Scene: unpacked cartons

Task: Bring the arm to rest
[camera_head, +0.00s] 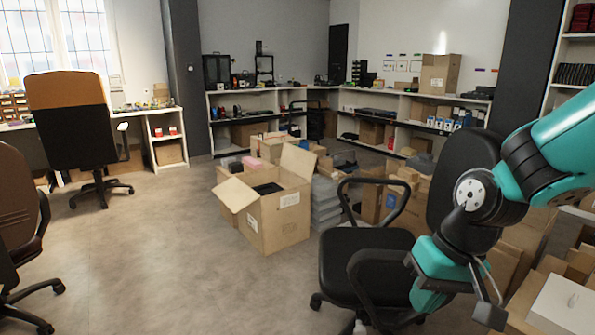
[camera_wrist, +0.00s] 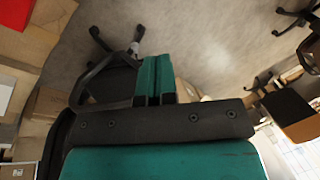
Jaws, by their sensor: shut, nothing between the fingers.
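My arm comes in from the right in the head view, teal and black, bent downward at the wrist. My gripper (camera_head: 428,297) hangs low at the lower right, in front of a black office chair (camera_head: 352,258). In the wrist view the two teal fingers of my gripper (camera_wrist: 154,80) lie side by side with no gap, shut and empty. The chair's armrest and base show just beyond them in that view. I cannot tell how far the gripper is from the chair.
An open carton (camera_head: 272,222) stands mid-floor, with more boxes behind it. Cartons crowd the right side; a white box (camera_head: 566,304) lies lower right. Another chair (camera_head: 72,125) stands at left. Shelves (camera_head: 245,103) line the back. The grey floor (camera_head: 150,265) at left centre is clear.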

